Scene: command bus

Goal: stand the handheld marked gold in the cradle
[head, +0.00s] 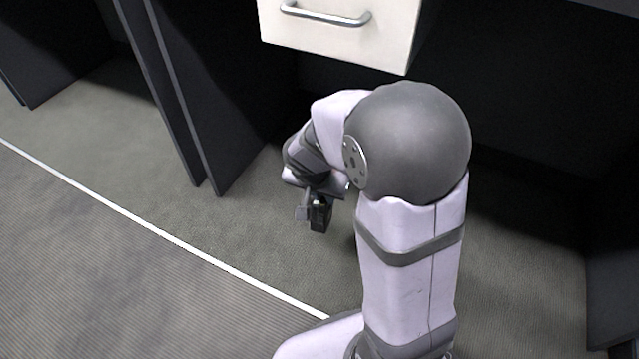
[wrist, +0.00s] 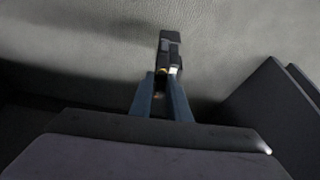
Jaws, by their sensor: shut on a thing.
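My gripper (head: 312,208) hangs below my bent arm, above the grey floor, near the middle of the head view. It is shut on a small black handheld (head: 321,215). In the wrist view, the dark handheld (wrist: 169,48) sticks out beyond the fingertips of my gripper (wrist: 163,82). A small gold-coloured spot shows on it beside the fingers. My fingers hide part of the handheld. The cradle is not in view in either frame.
A white drawer (head: 335,35) with a metal handle (head: 325,15) is above and behind my arm. Dark upright panels (head: 205,90) stand to the left. A white line (head: 150,227) crosses the floor. The floor at left is clear.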

